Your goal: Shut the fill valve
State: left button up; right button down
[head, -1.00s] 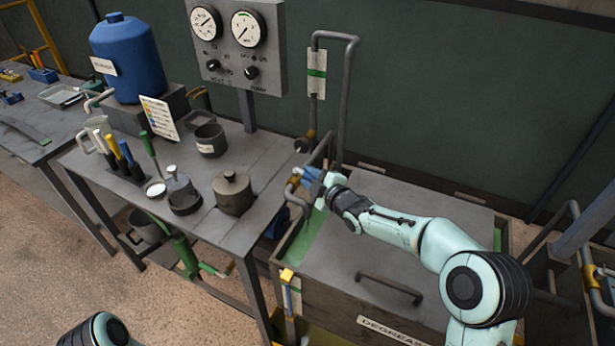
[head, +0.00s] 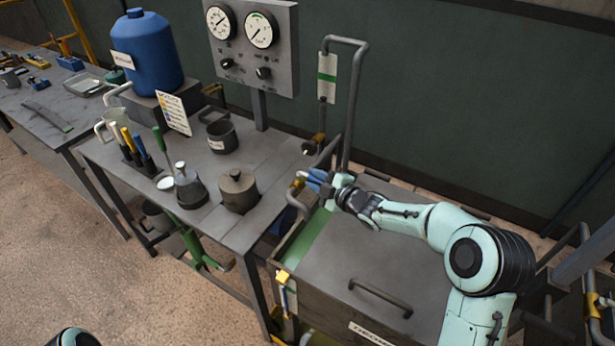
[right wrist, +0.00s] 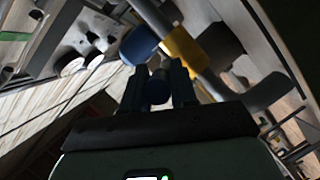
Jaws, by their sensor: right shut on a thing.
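The fill valve shows as a yellow body (head: 298,183) on a grey pipe above the tank's left edge, with a blue handle (head: 317,177) on its right side. In the right wrist view, the blue handle (right wrist: 139,45) and yellow body (right wrist: 185,47) are just beyond my fingers. My right gripper (head: 328,185) is at the handle, coming from the right. It is shut on the handle; in the right wrist view, a dark blue part lies between the fingers (right wrist: 158,88). My fingers partly hide the handle, and its exact angle is hard to tell. My left gripper is out of view.
The grey-lidded degreaser tank (head: 400,255) stands below my right arm. A second yellow fitting (head: 283,277) is at its front left corner. The workbench (head: 270,160) on the left carries a lidded pot (head: 238,191), and a gauge panel (head: 250,45) stands behind.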

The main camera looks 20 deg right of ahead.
jog(key=shift+r, duration=0.15)
jog(key=c, duration=1)
grip_release()
jog(key=shift+d, duration=0.1)
jog(key=shift+o, duration=0.2)
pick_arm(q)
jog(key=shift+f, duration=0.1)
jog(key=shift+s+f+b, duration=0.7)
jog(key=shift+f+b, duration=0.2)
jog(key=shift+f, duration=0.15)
pick_arm(e)
jog(key=v, duration=1.3)
jog(key=shift+s, duration=0.15)
